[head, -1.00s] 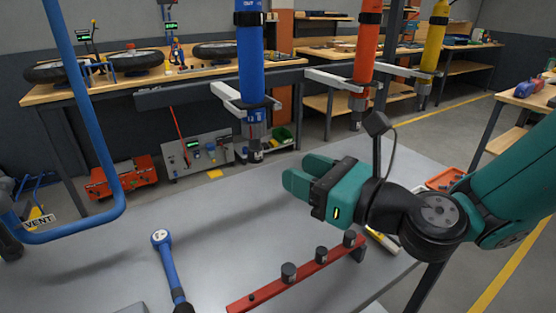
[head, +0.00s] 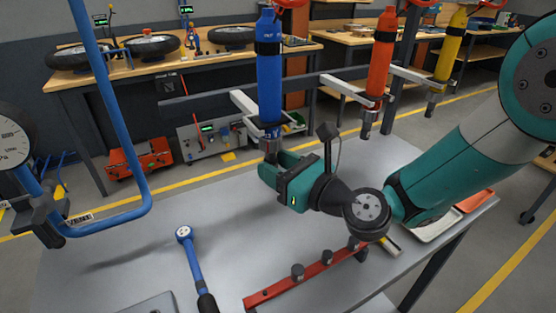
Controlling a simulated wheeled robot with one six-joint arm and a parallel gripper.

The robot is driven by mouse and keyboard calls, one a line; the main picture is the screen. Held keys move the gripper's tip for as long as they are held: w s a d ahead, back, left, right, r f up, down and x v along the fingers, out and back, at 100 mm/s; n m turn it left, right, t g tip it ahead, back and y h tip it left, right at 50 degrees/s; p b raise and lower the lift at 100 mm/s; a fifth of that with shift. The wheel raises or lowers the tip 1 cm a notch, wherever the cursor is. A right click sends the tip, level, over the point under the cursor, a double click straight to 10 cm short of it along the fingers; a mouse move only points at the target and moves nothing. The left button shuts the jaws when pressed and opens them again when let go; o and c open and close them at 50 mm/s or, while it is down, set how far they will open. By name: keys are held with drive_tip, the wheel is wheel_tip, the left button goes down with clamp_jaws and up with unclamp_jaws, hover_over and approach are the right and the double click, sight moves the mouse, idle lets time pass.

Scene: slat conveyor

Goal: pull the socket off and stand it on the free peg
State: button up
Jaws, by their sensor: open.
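A blue hanging tool (head: 269,85) points straight down at the left of the orange one. A grey metal socket (head: 271,148) shows at its lower end. My gripper (head: 266,171) is open, with its teal fingers at the socket's lower part. The fingers hide the socket's bottom, and I cannot tell whether they touch it. A red rail (head: 325,260) lies on the grey table, with dark sockets (head: 297,271) standing along it. A small bare peg (head: 265,292) shows near the rail's left front end.
A blue ratchet wrench (head: 192,262) lies on the table (head: 130,258) left of the rail. A blue pipe (head: 110,130) with a gauge (head: 12,137) stands at left. Orange (head: 379,75) and yellow (head: 448,50) tools hang at right. Trays (head: 437,224) lie at the right edge.

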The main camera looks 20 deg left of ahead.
drive_tip(key=c, duration=0.6)
drive_tip(key=shift+f, duration=0.2)
drive_tip(key=shift+f+b, duration=0.6)
drive_tip(key=shift+f, duration=0.05)
